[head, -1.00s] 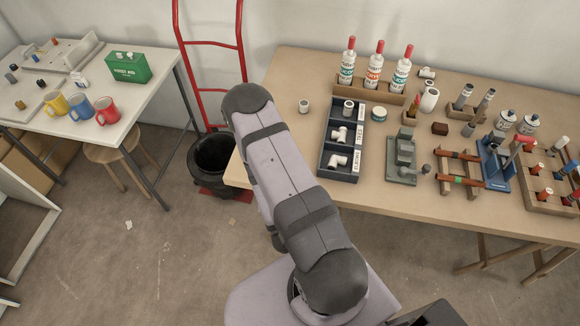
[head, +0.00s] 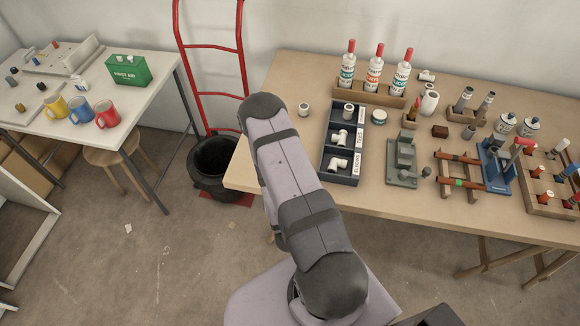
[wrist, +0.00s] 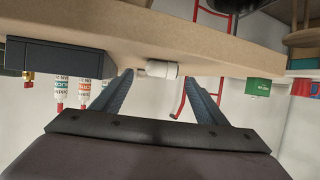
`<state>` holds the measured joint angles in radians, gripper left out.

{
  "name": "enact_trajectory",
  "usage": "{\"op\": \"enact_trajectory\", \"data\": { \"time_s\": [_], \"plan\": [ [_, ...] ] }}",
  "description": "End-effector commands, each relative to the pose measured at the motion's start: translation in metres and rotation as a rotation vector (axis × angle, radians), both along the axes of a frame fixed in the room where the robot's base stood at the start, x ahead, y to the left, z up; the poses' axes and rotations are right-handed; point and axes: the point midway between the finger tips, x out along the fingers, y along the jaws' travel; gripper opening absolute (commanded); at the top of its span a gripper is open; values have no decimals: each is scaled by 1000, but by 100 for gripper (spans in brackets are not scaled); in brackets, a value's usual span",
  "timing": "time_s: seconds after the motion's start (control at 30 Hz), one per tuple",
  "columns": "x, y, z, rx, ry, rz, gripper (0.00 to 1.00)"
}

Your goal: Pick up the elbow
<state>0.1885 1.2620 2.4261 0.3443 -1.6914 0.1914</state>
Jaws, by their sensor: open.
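A white fitting (head: 304,108) stands on the table left of the dark tray; it also shows in the wrist view (wrist: 162,69), with a smaller part at its left side, so it may be an elbow. In the tray's front compartment lies a white bent fitting (head: 338,164) that looks like an elbow. A tee-like white fitting (head: 339,138) lies in the middle compartment, and a short white fitting (head: 348,110) in the back one. My gripper (wrist: 158,76) is open and empty, its fingertips either side of the loose fitting in the wrist view; the head view hides it behind my arm.
The dark tray (head: 325,153) stands right of the loose fitting. Bottles in a wooden rack (head: 372,94) stand behind it. A green vise-like block (head: 402,165) and several tools fill the table's right side. A red hand truck (head: 213,50) stands beyond the left edge.

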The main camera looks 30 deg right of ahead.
Motion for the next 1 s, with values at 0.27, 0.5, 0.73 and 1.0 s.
{"op": "enact_trajectory", "data": {
  "time_s": [0.27,0.5,0.73,1.0],
  "plan": [
    [23,-15,-10,0,-1,-2,67],
    [30,-19,-16,0,0,-1,67],
    [30,-19,-16,0,0,0,57],
    [30,-19,-16,-1,-1,0,23]
  ]
}}
